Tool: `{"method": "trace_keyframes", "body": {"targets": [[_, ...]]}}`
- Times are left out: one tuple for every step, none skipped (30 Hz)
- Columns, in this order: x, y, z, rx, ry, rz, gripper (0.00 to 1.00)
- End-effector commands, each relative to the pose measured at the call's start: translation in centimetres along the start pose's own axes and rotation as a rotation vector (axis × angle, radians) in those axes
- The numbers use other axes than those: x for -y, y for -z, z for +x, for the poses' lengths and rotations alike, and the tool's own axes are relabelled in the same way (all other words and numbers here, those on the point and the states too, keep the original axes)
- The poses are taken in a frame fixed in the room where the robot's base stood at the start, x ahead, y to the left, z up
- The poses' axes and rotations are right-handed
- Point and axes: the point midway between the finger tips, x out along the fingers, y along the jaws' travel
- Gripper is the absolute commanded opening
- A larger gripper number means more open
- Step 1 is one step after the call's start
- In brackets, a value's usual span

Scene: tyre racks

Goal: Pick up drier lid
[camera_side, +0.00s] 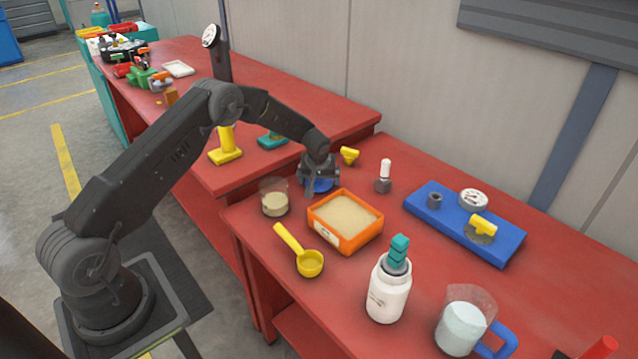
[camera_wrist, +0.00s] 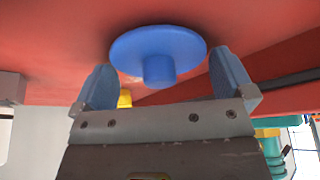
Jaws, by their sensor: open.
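A blue round lid (camera_wrist: 158,45) with a short knob lies on the red bench, and I take it for the drier lid. In the side view, the blue lid (camera_side: 322,187) shows partly under my gripper (camera_side: 317,178), whose fingers hide much of it. In the wrist view, my gripper (camera_wrist: 160,62) is open, with one blue-padded finger on each side of the lid's knob and nothing held. The knob is between the fingers in the picture and apart from both. Whether the fingers are down at the lid's height is hard to tell.
A beaker of powder (camera_side: 275,198) and an orange tray (camera_side: 345,222) stand close to my gripper. A yellow piece (camera_side: 349,155) and a grey part with a white top (camera_side: 384,177) are behind.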

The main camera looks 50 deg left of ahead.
Motion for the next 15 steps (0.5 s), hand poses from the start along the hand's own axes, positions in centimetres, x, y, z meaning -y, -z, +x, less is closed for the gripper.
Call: {"method": "trace_keyframes", "body": {"targets": [[0.0,0.0,-0.01,0.0,0.0,0.0,0.98],[0.0,-0.01,-0.02,0.0,0.0,0.0,0.95],[0.0,-0.01,-0.02,0.0,0.0,0.0,0.91],[0.0,-0.01,-0.02,0.0,0.0,0.0,0.89],[0.0,-0.01,-0.03,0.0,0.0,0.0,0.86],[0.0,-0.01,-0.03,0.0,0.0,0.0,0.82],[0.0,-0.01,-0.03,0.0,0.0,0.0,0.79],[0.0,-0.01,-0.03,0.0,0.0,0.0,0.76],[0.0,-0.01,-0.04,0.0,0.0,0.0,0.72],[0.0,-0.01,-0.04,0.0,0.0,0.0,0.69],[-0.01,0.0,-0.05,0.0,0.0,0.0,0.69],[-0.01,0.0,-0.05,0.0,0.0,0.0,0.69],[-0.01,0.0,-0.05,0.0,0.0,0.0,0.69],[-0.01,0.0,-0.05,0.0,0.0,0.0,0.69],[-0.01,0.0,-0.05,0.0,0.0,0.0,0.69]]}}
